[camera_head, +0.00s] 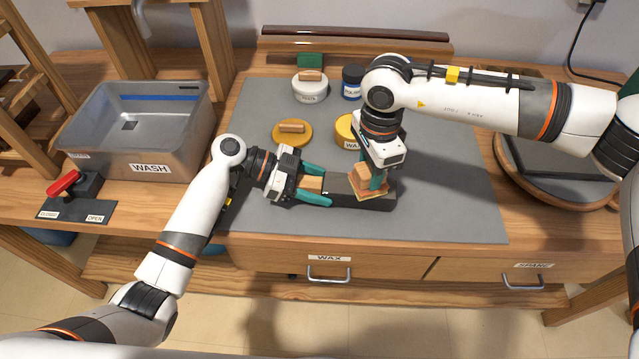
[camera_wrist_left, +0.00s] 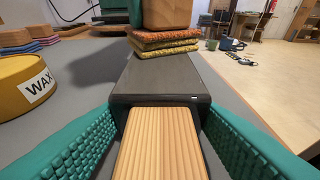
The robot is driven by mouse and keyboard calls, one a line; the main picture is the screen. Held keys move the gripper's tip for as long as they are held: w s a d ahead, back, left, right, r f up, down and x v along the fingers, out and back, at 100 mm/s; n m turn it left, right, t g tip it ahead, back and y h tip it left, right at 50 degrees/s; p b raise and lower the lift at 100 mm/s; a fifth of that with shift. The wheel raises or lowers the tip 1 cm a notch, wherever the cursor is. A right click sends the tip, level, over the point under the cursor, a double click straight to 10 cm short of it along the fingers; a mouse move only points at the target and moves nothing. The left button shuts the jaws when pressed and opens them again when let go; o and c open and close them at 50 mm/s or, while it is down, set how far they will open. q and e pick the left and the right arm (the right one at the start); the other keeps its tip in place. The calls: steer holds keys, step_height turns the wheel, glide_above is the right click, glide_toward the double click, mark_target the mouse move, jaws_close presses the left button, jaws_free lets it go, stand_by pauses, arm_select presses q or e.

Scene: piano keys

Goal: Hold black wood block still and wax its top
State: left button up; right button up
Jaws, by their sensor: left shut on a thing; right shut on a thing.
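The black wood block (camera_head: 345,190) lies on the grey mat, long side running left to right, with a pale ribbed wood piece (camera_wrist_left: 160,145) at its left end. My left gripper (camera_head: 326,187) is shut on the block's left end, its teal fingers on both sides. My right gripper (camera_head: 375,182) is shut on a wood-backed applicator pad (camera_head: 369,190). The pad sits on the block's top near its right end; its orange and yellow layers show in the left wrist view (camera_wrist_left: 165,45). The yellow wax tin (camera_head: 346,131) stands behind the block, partly hidden by my right arm.
A yellow lid (camera_head: 292,134) with a wooden handle lies behind my left gripper. A white tin (camera_head: 310,89) and a dark blue jar (camera_head: 353,82) stand farther back. The WASH basin (camera_head: 140,130) is at left. The mat's front right (camera_head: 450,215) is clear.

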steer(key=shift+s+d, duration=0.15)
steer(key=shift+d, duration=1.85)
steer(key=shift+a+f, duration=0.1)
steer(key=shift+a, duration=2)
steer(key=shift+w+a+r, duration=0.1)
steer(key=shift+w+a, duration=0.05)
steer(key=shift+a, duration=1.25)
steer(key=shift+w+a+r, duration=0.1)
steer(key=shift+w+a, duration=0.05)
steer(key=shift+a, duration=1.2)
steer(key=shift+s+d+f, duration=0.15)
steer(key=shift+d+f, duration=0.05)
steer(key=shift+d, duration=1.55)
steer(key=shift+s+d+f, duration=0.1)
steer(key=shift+d+f, duration=0.05)
steer(key=shift+d, duration=1.6)
steer(key=shift+s+d+r, duration=0.1)
steer(key=shift+d+r, duration=0.1)
steer(key=shift+d, duration=1.2)
steer(key=shift+a+r, duration=0.2)
steer(key=shift+a, duration=1.55)
steer(key=shift+w+a+f, duration=0.15)
steer(key=shift+w+a, duration=0.05)
steer(key=shift+a, duration=1.35)
steer(key=shift+w+a+f, duration=0.1)
steer(key=shift+w+a, duration=0.05)
steer(key=shift+a, duration=1.4)
steer(key=shift+r, duration=0.1)
